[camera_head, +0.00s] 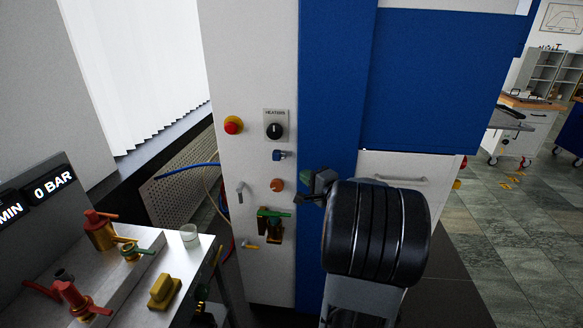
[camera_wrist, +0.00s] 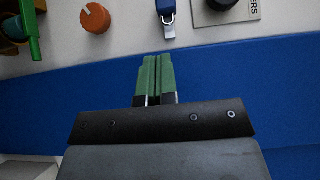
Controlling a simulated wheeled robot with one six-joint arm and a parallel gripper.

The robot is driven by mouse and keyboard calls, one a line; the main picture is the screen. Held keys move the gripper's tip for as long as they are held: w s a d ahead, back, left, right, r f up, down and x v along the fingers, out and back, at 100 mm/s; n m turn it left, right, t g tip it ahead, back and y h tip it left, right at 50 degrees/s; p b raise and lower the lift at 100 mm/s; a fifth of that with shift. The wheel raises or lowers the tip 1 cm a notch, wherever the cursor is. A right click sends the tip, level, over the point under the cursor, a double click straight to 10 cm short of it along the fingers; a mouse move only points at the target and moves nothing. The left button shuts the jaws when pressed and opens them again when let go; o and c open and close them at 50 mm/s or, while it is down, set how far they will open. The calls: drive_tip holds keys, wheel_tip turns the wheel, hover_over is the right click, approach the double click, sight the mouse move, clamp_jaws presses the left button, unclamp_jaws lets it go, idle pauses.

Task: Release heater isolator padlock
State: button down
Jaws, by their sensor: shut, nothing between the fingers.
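A small blue padlock-like piece (camera_head: 279,155) with a silvery end sits on the white panel, below the black heater switch (camera_head: 275,131). It also shows at the top edge of the wrist view, with its blue body (camera_wrist: 166,7) cut off and its silvery part (camera_wrist: 169,28) pointing toward my fingers. My gripper (camera_head: 308,197) is in front of the blue column, to the right of and below the padlock. In the wrist view my green fingers (camera_wrist: 158,62) are together and empty, with a gap between their tips and the padlock.
An orange knob (camera_head: 277,185), a red button (camera_head: 233,125) and a green-handled valve (camera_head: 273,214) are on the same panel. A bench (camera_head: 133,300) with red and green valves stands at left. The floor at right is open.

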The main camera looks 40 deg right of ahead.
drive_tip(key=p, duration=0.2)
approach(282, 155)
drive_tip(key=w, duration=0.1)
drive_tip(key=w+a, duration=0.1)
drive_tip(key=w, duration=0.3)
drive_tip(key=shift+w+a+f, duration=0.2)
drive_tip(key=shift+f, duration=0.1)
